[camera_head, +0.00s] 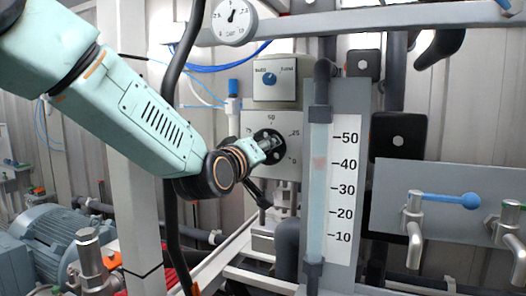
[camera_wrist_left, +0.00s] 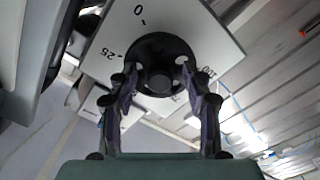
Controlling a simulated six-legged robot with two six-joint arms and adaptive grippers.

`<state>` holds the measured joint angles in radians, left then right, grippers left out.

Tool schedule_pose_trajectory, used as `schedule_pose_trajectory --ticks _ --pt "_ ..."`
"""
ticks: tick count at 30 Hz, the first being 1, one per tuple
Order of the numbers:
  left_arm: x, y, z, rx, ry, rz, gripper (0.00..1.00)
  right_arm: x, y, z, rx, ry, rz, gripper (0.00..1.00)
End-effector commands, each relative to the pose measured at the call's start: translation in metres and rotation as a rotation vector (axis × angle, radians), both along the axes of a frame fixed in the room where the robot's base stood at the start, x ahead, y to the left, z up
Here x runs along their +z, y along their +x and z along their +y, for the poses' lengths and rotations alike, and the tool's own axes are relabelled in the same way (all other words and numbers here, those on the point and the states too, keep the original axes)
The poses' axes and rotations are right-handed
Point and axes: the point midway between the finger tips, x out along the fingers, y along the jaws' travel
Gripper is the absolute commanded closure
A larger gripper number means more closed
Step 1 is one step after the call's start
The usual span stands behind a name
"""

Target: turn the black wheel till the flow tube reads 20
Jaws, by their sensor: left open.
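The black wheel (camera_head: 259,135) is mounted on a light panel with a dial scale marked 0, 25, 50 and more. In the left wrist view the wheel (camera_wrist_left: 161,48) faces me, with 0 and 25 to its left. My left gripper (camera_head: 272,148) is at the wheel. In the wrist view the open fingers of my left gripper (camera_wrist_left: 160,78) stand on either side of the wheel; I cannot tell whether they touch it. The flow tube (camera_head: 317,210) stands right of the wheel, with a faint reddish float (camera_head: 318,163) near the 40 mark. My right gripper is not in view.
A small box with a blue knob (camera_head: 269,79) sits above the wheel panel. A round gauge (camera_head: 234,20) hangs above it. A blue-handled valve (camera_head: 470,200) is at the right. Dark pipes and a black hose (camera_head: 171,200) stand close to my left arm.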

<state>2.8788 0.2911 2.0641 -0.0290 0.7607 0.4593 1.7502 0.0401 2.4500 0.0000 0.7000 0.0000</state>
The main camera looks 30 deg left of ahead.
Motion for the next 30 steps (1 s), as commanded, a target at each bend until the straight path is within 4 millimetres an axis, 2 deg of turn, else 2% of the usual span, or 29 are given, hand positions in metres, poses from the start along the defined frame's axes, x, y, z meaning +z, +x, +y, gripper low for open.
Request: schedule_pose_trajectory --ticks 3,21,30 --pt "-0.0002 -0.0001 -0.0001 0.000 0.000 0.000 0.49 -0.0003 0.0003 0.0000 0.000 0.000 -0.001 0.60" --pt "-0.0001 -0.0003 -0.0001 0.000 0.000 0.000 1.00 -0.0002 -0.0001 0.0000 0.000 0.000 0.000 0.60" --pt "-0.0002 -0.0002 -0.0001 -0.001 0.022 0.001 1.00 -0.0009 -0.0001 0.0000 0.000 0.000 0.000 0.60"
